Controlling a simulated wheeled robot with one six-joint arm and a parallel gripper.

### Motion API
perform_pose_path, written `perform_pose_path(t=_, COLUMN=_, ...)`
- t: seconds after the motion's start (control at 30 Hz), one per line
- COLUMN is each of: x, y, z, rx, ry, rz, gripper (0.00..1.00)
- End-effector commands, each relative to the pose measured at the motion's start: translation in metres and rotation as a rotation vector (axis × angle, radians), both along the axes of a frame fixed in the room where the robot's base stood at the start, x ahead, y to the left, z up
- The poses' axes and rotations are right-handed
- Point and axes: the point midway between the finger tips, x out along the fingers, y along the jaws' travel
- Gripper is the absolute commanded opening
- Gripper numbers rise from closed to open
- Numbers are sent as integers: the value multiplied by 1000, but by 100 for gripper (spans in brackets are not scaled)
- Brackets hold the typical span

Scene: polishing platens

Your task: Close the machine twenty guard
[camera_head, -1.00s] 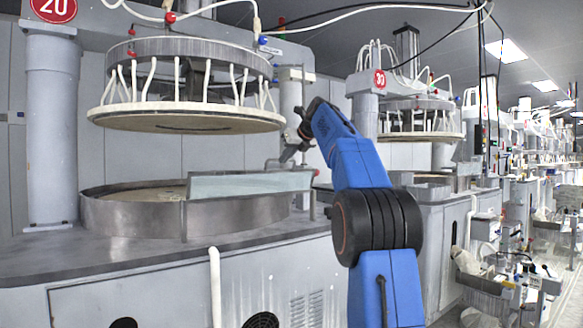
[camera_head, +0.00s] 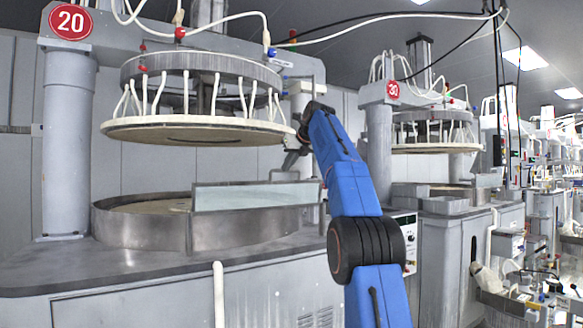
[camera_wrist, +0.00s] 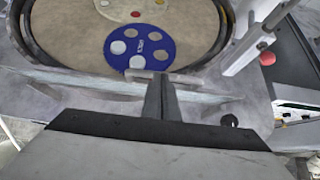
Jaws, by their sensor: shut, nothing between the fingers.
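Machine twenty stands at the left under a red round "20" sign (camera_head: 70,22). Its guard (camera_head: 255,196), a flat translucent panel, stands upright along the front right of the round metal basin (camera_head: 140,228). In the wrist view the guard (camera_wrist: 75,84) is a thin pale strip crossing in front of the basin. My gripper (camera_wrist: 160,82) is shut and empty, with its fingers over the middle of this strip; I cannot tell if they touch it. In the head view my gripper (camera_head: 292,160) hangs above and behind the guard's right part, its tips unclear.
A large round upper plate (camera_head: 195,131) with white hoses hangs above the basin. A blue holed disc (camera_wrist: 138,44) lies on the platen inside. Machine thirty (camera_head: 377,150) stands to the right. A white post (camera_wrist: 258,42) rises right of the basin.

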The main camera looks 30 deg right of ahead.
Motion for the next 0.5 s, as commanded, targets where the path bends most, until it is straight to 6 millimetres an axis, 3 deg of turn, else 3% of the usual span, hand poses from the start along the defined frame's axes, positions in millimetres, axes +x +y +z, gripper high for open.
perform_pose_path(t=0.5, x=8, y=10, z=1, rx=0, ry=41, rz=0, gripper=0)
